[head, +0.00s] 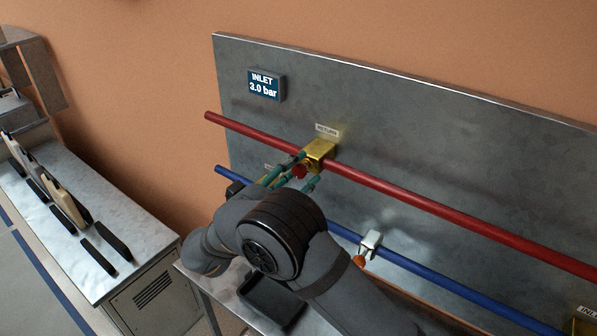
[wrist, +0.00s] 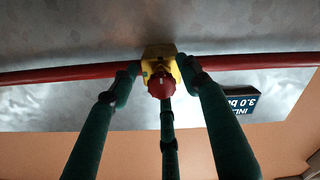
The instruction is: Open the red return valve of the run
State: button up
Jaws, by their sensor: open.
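The return valve has a yellow brass body (head: 320,150) on the red pipe (head: 420,200), under a RETURN label (head: 327,129). Its red knob (head: 299,171) faces out from the panel. In the wrist view the knob (wrist: 161,87) sits in front of the yellow body (wrist: 158,56). My gripper (wrist: 160,78) is open, with green fingers spread on either side of the knob and a third finger below it. In the head view my gripper (head: 303,168) is at the valve. I cannot tell whether any finger touches the knob.
The metal panel (head: 450,130) carries an INLET display (head: 263,85) reading 3.0 bar. A blue pipe (head: 430,272) runs below, with a white valve with an orange end (head: 369,244). A brass block (head: 582,327) is at the lower right. A bench (head: 130,225) with dark tools stands left.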

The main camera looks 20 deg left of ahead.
jog(key=shift+c, duration=1)
jog(key=shift+s+f, duration=0.1)
jog(key=c, duration=0.9)
jog(key=shift+f+n, duration=0.1)
jog(key=shift+n, duration=0.3)
jog(key=n+b, duration=0.1)
jog(key=n, duration=0.2)
jog(key=shift+d, duration=0.1)
jog(key=n, duration=0.4)
jog(key=shift+n+b, duration=0.3)
jog(key=shift+c, duration=0.3)
jog(key=n, duration=0.1)
jog(key=n+p, duration=0.1)
jog(key=n, duration=0.2)
jog(key=shift+r, duration=0.25)
jog(key=n+p, duration=0.2)
jog(key=n, duration=0.3)
jog(key=shift+n, duration=0.3)
jog(key=o, duration=1.2)
jog(key=shift+r, duration=0.15)
jog(key=shift+c, duration=0.2)
